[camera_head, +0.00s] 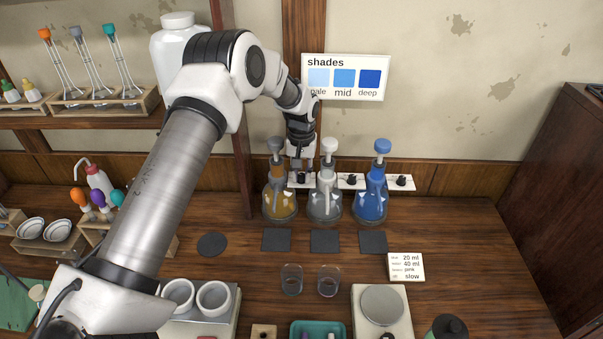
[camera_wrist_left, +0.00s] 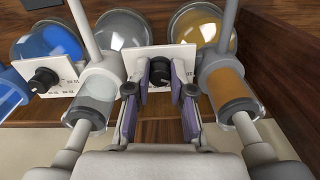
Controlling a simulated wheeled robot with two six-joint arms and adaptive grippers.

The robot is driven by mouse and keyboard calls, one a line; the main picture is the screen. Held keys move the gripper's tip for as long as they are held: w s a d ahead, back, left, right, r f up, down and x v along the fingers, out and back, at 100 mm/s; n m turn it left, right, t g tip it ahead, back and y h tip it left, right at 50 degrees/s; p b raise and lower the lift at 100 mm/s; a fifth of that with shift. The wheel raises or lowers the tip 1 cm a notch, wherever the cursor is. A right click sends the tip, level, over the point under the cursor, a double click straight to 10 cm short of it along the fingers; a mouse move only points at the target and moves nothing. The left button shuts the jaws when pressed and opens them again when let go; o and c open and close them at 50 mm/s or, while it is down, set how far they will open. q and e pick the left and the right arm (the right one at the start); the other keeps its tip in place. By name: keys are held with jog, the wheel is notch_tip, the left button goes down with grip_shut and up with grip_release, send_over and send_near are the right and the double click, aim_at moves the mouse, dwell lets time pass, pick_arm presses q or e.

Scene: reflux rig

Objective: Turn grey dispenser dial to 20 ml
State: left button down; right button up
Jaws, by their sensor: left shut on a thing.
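The grey-capped dispenser (camera_head: 277,185) stands at the back of the bench with amber liquid, which also shows at right in the wrist view (camera_wrist_left: 222,85). Its black dial (camera_wrist_left: 160,69) sits on a white plate (camera_wrist_left: 133,62) to its right in the head view. My left gripper (camera_head: 299,160) reaches down to this plate, and in the wrist view its purple-padded fingers (camera_wrist_left: 160,105) are shut on the dial from both sides. The dial's setting cannot be read; the fingers cover part of the plate. My right gripper is out of view.
A white-capped dispenser (camera_head: 326,190) stands close on the right, then a blue one (camera_head: 371,190), with dials beside them. A card (camera_head: 406,267) lists 20 ml and 40 ml. Glass beakers (camera_head: 291,280) and dark square mats (camera_head: 277,240) lie in front.

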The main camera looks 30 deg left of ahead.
pick_arm(q)
jog(key=m, duration=0.4)
jog(key=shift+b, duration=0.4)
jog(key=m, duration=0.4)
jog(key=shift+m, duration=0.3)
jog(key=shift+b, duration=0.3)
jog(key=c, duration=1.3)
grip_release()
jog(key=shift+o, duration=1.4)
jog(key=shift+w+f, duration=0.1)
jog(key=shift+w, duration=0.1)
